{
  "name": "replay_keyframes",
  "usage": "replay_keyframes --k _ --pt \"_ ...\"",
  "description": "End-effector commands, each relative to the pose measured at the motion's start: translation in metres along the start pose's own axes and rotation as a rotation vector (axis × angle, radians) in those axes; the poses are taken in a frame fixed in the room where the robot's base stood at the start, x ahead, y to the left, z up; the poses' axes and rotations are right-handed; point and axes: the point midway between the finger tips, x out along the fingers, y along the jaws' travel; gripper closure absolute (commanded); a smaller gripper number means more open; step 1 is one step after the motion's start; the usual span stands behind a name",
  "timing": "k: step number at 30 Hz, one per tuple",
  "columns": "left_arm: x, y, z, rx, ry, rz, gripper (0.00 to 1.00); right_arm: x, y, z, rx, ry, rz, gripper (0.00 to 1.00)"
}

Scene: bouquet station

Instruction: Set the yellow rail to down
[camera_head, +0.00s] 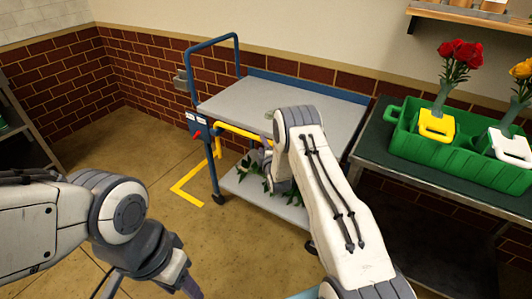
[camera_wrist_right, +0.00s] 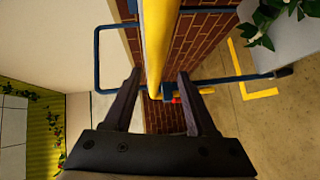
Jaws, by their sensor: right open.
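The yellow rail (camera_head: 238,131) runs along the front edge of the blue-framed cart's grey top (camera_head: 245,105), at about top height. Its right part is hidden behind my right arm. My right gripper (camera_head: 262,160) is at the front of the cart by the rail, partly hidden by its own wrist. In the right wrist view, the rail (camera_wrist_right: 158,40) passes between the two spread dark fingers of the right gripper (camera_wrist_right: 159,73), with a gap on each side. My left gripper (camera_head: 188,286) is low at the bottom left, away from the cart, and its fingers are mostly hidden.
A red knob (camera_head: 197,135) sits on the cart's left post. Green leafy stems (camera_head: 252,170) lie on the lower shelf (camera_head: 270,205). Yellow tape (camera_head: 190,194) marks the floor. A green crate (camera_head: 440,150) with flower vases stands on the right table. The floor at left is clear.

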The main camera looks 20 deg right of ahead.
Motion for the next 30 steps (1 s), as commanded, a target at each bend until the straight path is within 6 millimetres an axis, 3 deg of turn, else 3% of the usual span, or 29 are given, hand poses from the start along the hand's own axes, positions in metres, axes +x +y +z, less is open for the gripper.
replay_keyframes --k 6,12,30 --pt "-0.002 0.000 0.000 0.000 0.000 0.000 0.50 -0.039 -0.001 0.001 0.000 -0.001 -0.004 0.43" --pt "-0.002 0.000 0.000 0.000 0.000 0.000 0.50 -0.059 -0.001 0.001 0.001 -0.002 -0.003 0.43" --pt "-0.004 0.000 0.000 0.000 0.000 0.000 0.50 -0.063 0.004 -0.005 0.010 0.005 -0.012 0.43"
